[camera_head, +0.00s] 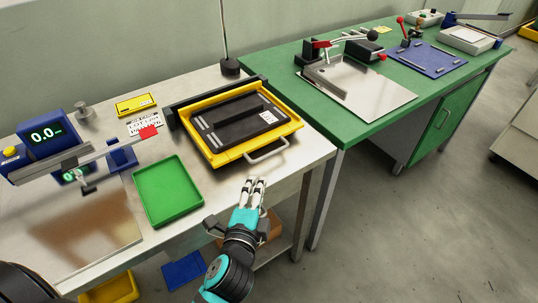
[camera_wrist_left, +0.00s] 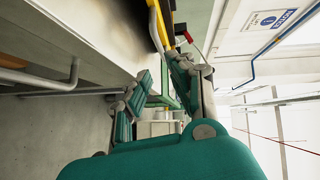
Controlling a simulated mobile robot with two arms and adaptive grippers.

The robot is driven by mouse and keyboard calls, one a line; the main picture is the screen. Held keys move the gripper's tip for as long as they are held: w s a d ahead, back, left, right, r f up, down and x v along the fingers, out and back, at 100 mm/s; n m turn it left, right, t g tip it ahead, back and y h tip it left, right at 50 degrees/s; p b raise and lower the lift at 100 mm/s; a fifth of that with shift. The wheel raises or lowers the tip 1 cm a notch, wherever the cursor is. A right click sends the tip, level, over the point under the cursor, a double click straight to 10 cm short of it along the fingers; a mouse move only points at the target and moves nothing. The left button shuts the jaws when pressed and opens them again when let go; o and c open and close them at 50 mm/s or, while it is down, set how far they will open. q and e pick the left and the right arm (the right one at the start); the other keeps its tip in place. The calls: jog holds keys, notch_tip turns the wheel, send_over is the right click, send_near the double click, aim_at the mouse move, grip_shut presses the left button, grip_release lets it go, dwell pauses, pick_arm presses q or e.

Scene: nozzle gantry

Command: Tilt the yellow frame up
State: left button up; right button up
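The yellow frame (camera_head: 238,153) lies low on the pale worktable around a dark panel with grey strips and a white label. A dark bar runs along its back edge. A light metal handle (camera_head: 268,153) sticks out from its front edge. My left gripper (camera_head: 256,182) is in front of the handle, near the table's front edge, and appears apart from it. Its fingers are spread with nothing seen between them. In the left wrist view the gripper (camera_wrist_left: 160,78) points toward part of the yellow frame (camera_wrist_left: 161,24) at the top. My right gripper is not in view.
A green tray (camera_head: 168,191) lies left of the frame, beside a blue device with a display (camera_head: 47,135). A green bench (camera_head: 345,128) with metal plates and clamps stands to the right.

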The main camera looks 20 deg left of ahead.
aim_at(269, 154)
pick_arm(q)
jog(key=w, duration=0.4)
jog(key=w+a+f, duration=0.1)
jog(key=w, duration=0.4)
jog(key=w+f+p, duration=0.1)
jog(key=w, duration=0.3)
jog(key=shift+w+a, duration=0.15)
jog(key=shift+a, duration=0.05)
jog(key=shift+c, duration=0.3)
grip_shut()
